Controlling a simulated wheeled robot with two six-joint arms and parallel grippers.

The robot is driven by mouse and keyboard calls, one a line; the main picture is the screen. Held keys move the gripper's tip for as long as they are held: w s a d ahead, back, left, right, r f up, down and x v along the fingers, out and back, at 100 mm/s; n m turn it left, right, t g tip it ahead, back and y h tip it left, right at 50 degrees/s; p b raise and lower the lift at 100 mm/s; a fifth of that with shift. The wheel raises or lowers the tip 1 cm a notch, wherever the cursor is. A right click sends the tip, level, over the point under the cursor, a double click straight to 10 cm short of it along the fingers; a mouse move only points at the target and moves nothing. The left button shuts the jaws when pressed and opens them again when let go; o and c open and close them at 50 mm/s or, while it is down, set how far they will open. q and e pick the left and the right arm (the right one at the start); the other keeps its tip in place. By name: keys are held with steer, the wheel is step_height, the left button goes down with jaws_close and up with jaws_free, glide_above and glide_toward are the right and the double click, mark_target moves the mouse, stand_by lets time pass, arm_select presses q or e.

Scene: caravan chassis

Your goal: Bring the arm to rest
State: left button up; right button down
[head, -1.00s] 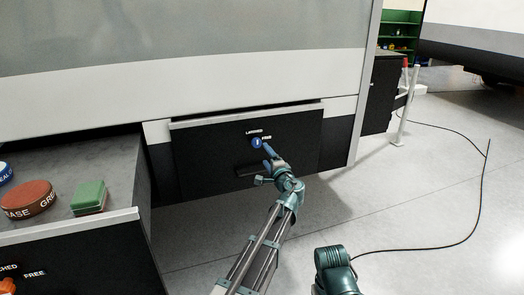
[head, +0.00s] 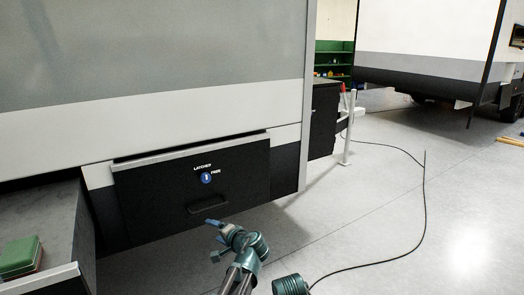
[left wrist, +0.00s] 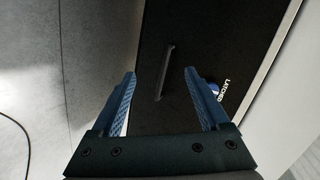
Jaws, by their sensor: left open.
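My left gripper (head: 214,238) is in front of and below the black drawer front (head: 150,205) of the caravan. In the left wrist view the gripper (left wrist: 158,95) is open, with nothing between its two blue fingers. The drawer front carries a round blue knob (head: 206,178) beside the words LATCHED and FREE, and a black handle (head: 208,205). The knob is partly hidden by a finger in the left wrist view. The fingers look apart from the drawer front. My right gripper does not show.
A white post (head: 348,130) stands beyond the caravan's corner, and a black cable (head: 424,210) lies on the floor. The floor at the right is mostly clear.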

arm_select(q)
steer(key=s+d+f+n+g+h, duration=0.1)
steer(key=s+d+f+g+h, duration=0.3)
steer(key=s, duration=0.5)
steer(key=s+d+f+n+g+h, duration=0.15)
steer(key=s+d+f, duration=0.3)
steer(key=s, duration=0.45)
steer(key=s+d+f+g+h, duration=0.2)
steer(key=s+d+f+g, duration=0.25)
steer(key=s, duration=0.45)
step_height(320, 180, up, 13)
steer(key=s+p, duration=0.1)
steer(key=p, duration=1.3)
steer(key=shift+s+r+h, duration=0.2)
steer(key=shift+h, duration=0.15)
